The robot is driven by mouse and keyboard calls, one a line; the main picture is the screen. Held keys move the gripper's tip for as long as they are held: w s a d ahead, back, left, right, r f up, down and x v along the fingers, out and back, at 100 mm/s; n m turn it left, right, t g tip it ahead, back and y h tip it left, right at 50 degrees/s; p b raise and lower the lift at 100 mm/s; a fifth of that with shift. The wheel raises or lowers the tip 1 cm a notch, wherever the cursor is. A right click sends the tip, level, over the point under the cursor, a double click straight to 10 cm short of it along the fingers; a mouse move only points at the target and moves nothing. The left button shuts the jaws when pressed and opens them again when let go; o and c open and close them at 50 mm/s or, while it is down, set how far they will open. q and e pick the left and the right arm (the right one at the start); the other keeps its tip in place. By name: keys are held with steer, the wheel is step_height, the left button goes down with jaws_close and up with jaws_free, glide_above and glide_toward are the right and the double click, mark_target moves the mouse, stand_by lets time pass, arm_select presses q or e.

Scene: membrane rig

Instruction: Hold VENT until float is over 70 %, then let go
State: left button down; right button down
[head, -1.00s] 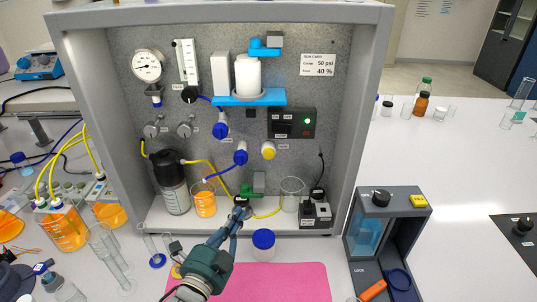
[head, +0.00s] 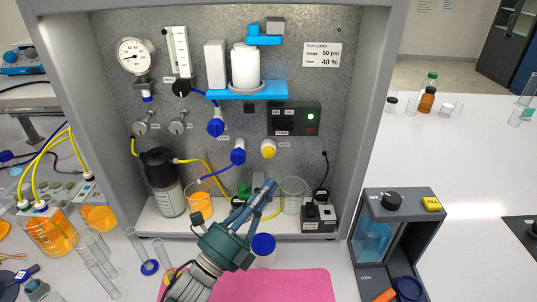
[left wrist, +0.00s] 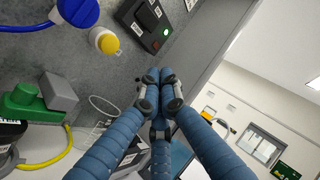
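My left gripper (head: 268,186) is in front of the rig's lower part, below the yellow knob, with its fingertips pointing up and apart from the panel knobs. In the left wrist view its fingers (left wrist: 160,80) are together at the tips with nothing between them. A yellow round knob with a white collar (head: 268,149) is on the panel; it also shows in the left wrist view (left wrist: 106,42). Its label is too small to read, so I cannot tell which control is VENT. The clear flow tube (head: 178,52) is at the upper left; its float level is unreadable. My right gripper is not in view.
A blue valve (head: 238,156) is left of the yellow knob, and a black switch box with a green light (head: 294,119) is above. A clear beaker (head: 293,194) and a dark bottle (head: 162,184) stand on the rig's floor. A grey fill station (head: 391,203) stands at right.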

mark_target(268, 152)
arm_select(q)
steer(key=w+b, duration=0.3)
steer(key=w, duration=0.5)
steer(key=shift+w, duration=0.15)
stand_by(1.3)
steer(key=shift+w, duration=0.4)
steer(key=shift+w+b, duration=0.5)
steer(key=shift+b, duration=0.15)
stand_by(0.5)
steer(key=shift+s, duration=0.1)
stand_by(1.4)
steer(key=shift+s+p, duration=0.35)
steer(key=shift+s, duration=0.5)
